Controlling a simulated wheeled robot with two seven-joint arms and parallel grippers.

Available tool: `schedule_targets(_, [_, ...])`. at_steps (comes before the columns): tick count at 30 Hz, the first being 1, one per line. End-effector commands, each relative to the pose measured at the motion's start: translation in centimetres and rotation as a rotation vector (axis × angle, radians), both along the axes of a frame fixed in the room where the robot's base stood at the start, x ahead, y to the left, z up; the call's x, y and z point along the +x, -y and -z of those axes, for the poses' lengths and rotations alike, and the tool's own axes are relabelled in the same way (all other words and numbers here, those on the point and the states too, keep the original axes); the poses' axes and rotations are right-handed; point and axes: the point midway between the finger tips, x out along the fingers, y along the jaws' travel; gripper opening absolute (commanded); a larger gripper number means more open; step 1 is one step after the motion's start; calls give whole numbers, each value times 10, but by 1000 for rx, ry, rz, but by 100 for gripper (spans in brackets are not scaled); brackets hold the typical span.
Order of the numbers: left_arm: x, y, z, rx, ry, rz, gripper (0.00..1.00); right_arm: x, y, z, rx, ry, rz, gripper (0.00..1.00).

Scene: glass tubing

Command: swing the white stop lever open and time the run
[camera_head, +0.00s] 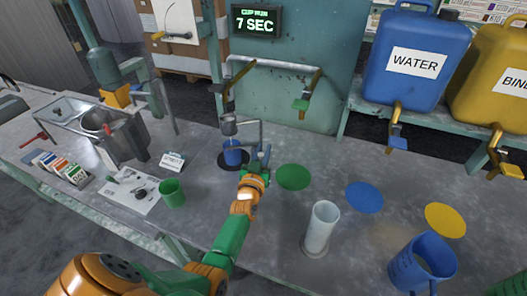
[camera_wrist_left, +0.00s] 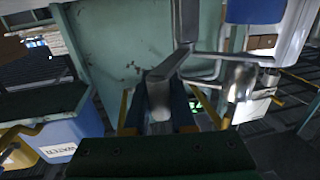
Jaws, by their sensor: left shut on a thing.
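My left gripper (camera_head: 262,158) reaches in from the lower left to the metal cup stand on the bench. In the left wrist view the left gripper (camera_wrist_left: 158,118) is shut on the end of a pale lever (camera_wrist_left: 162,88), which looks like the white stop lever. The fingers hide its tip. In the head view the gripper mostly hides the lever. A small metal flow cup (camera_head: 228,125) hangs in the stand, above a blue cup (camera_head: 233,153) on a dark round base. A display (camera_head: 255,21) reads "CUP RUN 7 SEC". Whether liquid is flowing cannot be seen.
A green cup (camera_head: 172,193) stands left of my forearm. A clear cylinder (camera_head: 320,228) and a blue jug (camera_head: 422,264) stand to the right. Green (camera_head: 293,177), blue (camera_head: 364,197) and yellow (camera_head: 445,219) discs lie on the bench. A blue water container (camera_head: 415,62) stands behind.

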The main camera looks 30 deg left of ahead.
Motion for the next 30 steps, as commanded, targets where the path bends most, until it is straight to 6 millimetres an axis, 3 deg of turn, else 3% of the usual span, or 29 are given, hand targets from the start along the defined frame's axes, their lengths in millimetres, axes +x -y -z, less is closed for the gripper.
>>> schedule_targets(1, [2, -3, -9, 7, 20, -6, 0, 0, 0, -1, 0, 0, 0, 50])
schedule_targets(17, [2, -3, -9, 8, 20, -7, 0, 0, 1, -1, -2, 0, -1, 50])
schedule_targets(18, [2, -3, -9, 8, 20, -7, 28, 0, 1, -1, -2, 0, -1, 50])
schedule_targets(21, [1, -3, -8, 6, 17, -5, 53, 0, 1, -1, -2, -1, -1, 50])
schedule_targets(30, [-1, -1, -4, 3, 8, -2, 53, 0, 1, -1, -2, 0, -1, 50])
